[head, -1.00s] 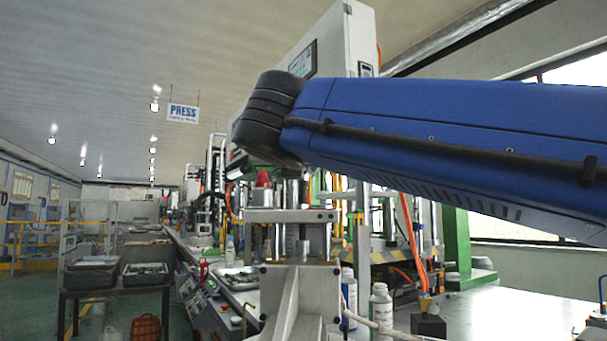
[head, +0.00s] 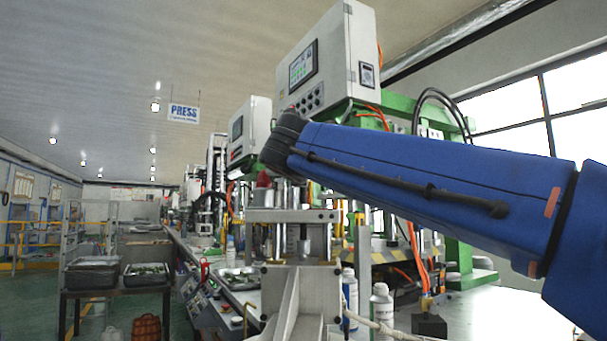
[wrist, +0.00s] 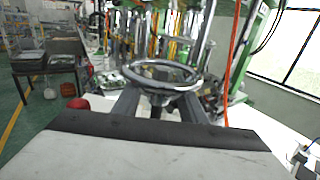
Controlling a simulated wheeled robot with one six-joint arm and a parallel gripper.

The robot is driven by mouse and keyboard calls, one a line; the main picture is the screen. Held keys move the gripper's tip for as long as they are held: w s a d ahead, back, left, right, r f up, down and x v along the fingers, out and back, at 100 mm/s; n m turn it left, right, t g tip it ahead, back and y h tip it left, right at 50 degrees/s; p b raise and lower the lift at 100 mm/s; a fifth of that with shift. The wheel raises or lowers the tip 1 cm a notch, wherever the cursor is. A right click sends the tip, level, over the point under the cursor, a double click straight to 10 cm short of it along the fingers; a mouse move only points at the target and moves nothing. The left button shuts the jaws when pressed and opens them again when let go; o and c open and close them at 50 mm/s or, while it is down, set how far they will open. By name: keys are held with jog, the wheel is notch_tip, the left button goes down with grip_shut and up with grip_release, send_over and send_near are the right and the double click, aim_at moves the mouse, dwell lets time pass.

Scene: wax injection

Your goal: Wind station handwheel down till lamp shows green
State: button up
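The handwheel (wrist: 162,75) is a shiny metal ring with a hub, in the middle of the wrist view. My gripper (wrist: 158,106) shows there as two dark grey fingers, spread apart, below the wheel's near rim with the hub between and beyond them. I cannot tell if they touch it. A red dome (wrist: 78,103), probably the lamp, is left of the fingers; a red dome also shows in the head view (head: 263,180), partly behind my wrist. No green light is seen on it. In the head view my arm hides the wheel and gripper.
The metal station frame (head: 290,215) stands in front of a long bench with bottles (head: 381,308) and a metal tray (head: 240,278). A press control box (head: 325,62) rises behind my arm.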

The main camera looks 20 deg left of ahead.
jog(key=c, duration=0.9)
jog(key=shift+a+h, duration=0.1)
jog(key=shift+h, duration=0.2)
jog(key=shift+m+t+h, duration=0.3)
jog(key=shift+m+h, duration=0.5)
jog(key=shift+h, duration=0.1)
jog(key=shift+m+h, duration=0.8)
jog(key=shift+h, duration=0.4)
